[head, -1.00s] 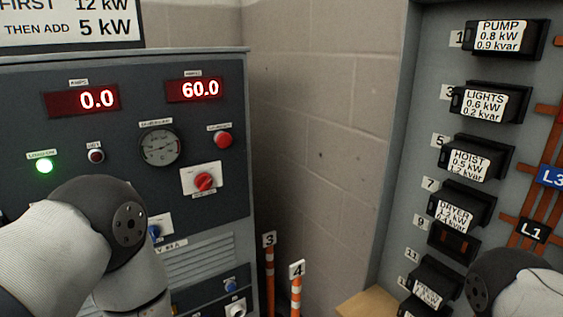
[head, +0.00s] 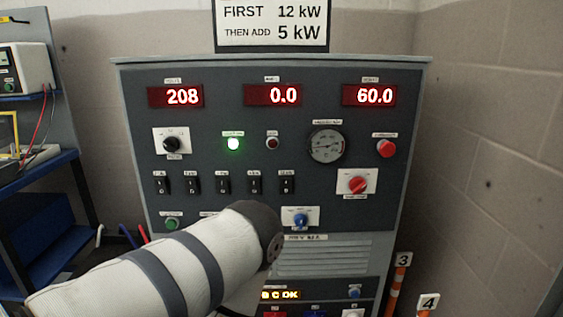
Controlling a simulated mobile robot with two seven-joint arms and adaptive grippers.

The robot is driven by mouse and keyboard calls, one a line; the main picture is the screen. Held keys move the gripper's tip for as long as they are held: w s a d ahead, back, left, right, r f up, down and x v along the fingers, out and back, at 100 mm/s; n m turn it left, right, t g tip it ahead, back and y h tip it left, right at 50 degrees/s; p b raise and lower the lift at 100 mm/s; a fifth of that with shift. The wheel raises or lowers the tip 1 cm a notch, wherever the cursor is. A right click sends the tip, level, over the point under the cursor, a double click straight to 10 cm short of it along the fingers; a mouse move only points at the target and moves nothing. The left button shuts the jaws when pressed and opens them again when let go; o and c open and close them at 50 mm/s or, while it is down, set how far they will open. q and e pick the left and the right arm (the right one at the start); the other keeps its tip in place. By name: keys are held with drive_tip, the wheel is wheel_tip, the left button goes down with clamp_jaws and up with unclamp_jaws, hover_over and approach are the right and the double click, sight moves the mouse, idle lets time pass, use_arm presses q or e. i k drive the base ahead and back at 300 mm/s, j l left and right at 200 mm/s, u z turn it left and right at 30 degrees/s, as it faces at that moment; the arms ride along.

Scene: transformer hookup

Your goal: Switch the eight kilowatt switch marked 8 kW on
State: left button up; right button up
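A row of several black toggle switches (head: 223,185) sits on the grey load panel (head: 365,215), left of its middle. Each has a small white label above it, too small to read, so I cannot tell which is the 8 kW switch or its position. My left arm comes in from the lower left and crosses in front of the panel below the switches, hiding part of the lower panel. Its gripper does not show. My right arm and gripper are out of the picture.
Red displays (head: 272,95) read 208, 0.0 and 60.0. A green lamp (head: 233,144) is lit. A red button (head: 387,148), red knob (head: 357,185) and blue knob (head: 301,220) are on the right half. Blue shelving (head: 60,160) stands left; striped posts (head: 396,285) stand right.

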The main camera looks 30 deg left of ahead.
sight(253, 183)
drive_tip(key=u, duration=1.25)
